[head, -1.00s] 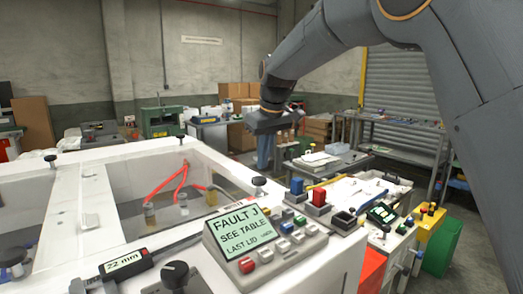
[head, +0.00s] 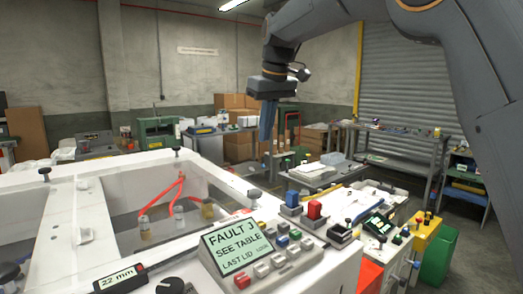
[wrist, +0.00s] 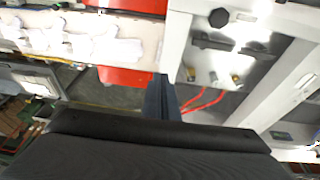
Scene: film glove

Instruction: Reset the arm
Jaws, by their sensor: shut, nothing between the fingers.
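My arm comes in from the top right of the head view and bends down to my gripper (head: 268,132), which hangs in the air beyond the control panel. Its dark blue-grey fingers are together and hold nothing. In the wrist view the shut fingers (wrist: 160,100) show past the dark gripper body, above the floor between a white frame and a red-sided bench. In the head view the gripper is apart from the panel and from the benches behind it.
The white-framed machine (head: 110,174) with red tubes fills the lower left. A control panel (head: 240,248) reads "FAULT J, SEE TABLE". Grey workbenches (head: 405,140), brown boxes (head: 240,148) and a green bin (head: 438,258) stand around. The air around my gripper looks clear.

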